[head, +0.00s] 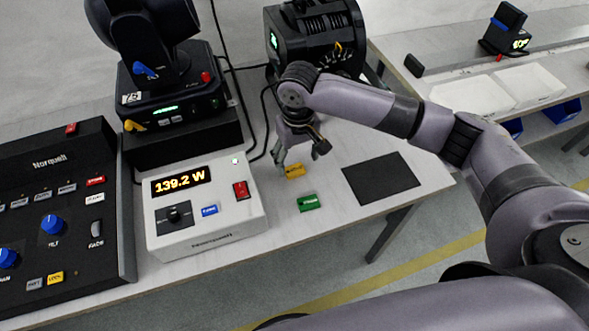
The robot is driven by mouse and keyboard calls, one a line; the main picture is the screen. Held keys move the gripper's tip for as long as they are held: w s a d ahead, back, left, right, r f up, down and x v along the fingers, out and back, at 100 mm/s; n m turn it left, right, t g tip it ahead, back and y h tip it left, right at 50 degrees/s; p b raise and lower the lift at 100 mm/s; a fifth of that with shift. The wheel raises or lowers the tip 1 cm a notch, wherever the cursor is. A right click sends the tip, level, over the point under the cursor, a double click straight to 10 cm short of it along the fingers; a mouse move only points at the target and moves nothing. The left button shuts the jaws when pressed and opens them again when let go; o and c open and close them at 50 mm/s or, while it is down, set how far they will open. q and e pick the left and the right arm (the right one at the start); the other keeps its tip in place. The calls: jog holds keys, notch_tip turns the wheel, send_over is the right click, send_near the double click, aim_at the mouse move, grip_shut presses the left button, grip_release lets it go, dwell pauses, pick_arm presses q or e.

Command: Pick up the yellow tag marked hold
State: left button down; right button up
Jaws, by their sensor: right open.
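A small yellow tag (295,170) lies on the light grey table; the mark on it is too small to read. My right gripper (300,163) is open just above and behind the tag, its fingers spread to either side. I cannot tell whether a finger touches it. A green tag (308,203) lies a little nearer the camera. My left gripper does not show.
A white power meter (205,225) reading 139.2 W stands left of the tags, beside a black console (60,210). Black stage lights (165,90) (315,40) stand behind. A dark mat (381,180) lies to the right, near the table's edge.

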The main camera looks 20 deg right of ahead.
aim_at(296, 173)
notch_tip(296, 173, down, 5)
jog(key=shift+w+a+f+p, duration=0.1)
jog(key=shift+p, duration=0.2)
jog(key=c, duration=1)
notch_tip(296, 173, up, 20)
jog(key=shift+r, duration=0.1)
dwell(0.3)
